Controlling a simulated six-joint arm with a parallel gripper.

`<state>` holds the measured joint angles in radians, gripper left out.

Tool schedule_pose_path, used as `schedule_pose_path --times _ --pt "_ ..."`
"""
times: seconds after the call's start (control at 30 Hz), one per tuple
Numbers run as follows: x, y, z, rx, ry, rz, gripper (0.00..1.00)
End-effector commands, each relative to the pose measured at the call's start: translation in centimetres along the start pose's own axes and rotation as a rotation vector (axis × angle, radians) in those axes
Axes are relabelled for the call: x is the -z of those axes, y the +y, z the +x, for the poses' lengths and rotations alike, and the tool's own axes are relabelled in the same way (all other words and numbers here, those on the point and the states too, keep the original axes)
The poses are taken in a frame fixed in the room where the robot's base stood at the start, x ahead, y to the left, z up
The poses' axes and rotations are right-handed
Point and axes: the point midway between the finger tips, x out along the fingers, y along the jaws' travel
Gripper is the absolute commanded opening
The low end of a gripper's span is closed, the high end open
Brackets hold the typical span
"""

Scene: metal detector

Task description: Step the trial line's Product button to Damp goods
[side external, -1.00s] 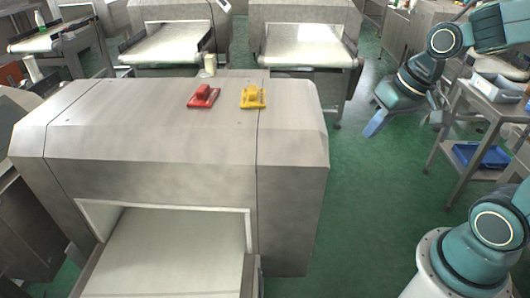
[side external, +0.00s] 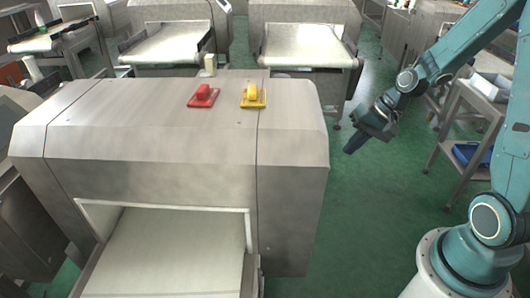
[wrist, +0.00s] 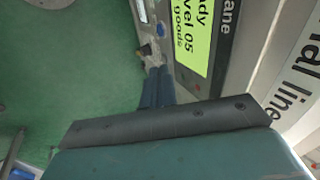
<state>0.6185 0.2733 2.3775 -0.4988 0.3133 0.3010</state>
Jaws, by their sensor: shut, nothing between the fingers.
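My gripper (side external: 355,143) hangs over the green floor to the right of the big steel housing, pointing down and left, clear of it. Its closed fingers (wrist: 157,85) show in the wrist view with nothing between them. A lit green display (wrist: 188,38) stands beside them, its text sideways and partly cut off: "ady", "vel 05" and "goods". The word before "goods" is out of frame. A panel lettered "ial line" (wrist: 295,85) is at the right. No Product button can be made out.
The steel housing (side external: 150,130) carries a red block (side external: 203,96) and a yellow block (side external: 253,96) on top. A steel trolley (side external: 490,105) stands at the right. Green floor (side external: 365,220) is open between housing and base.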

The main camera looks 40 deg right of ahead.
Motion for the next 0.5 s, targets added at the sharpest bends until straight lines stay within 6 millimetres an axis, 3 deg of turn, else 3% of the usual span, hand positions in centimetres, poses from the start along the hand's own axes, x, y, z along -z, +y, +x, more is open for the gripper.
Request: schedule_pose_path --times 0.5 --pt "2.7 5.5 5.3 0.150 -0.012 0.358 0.00"
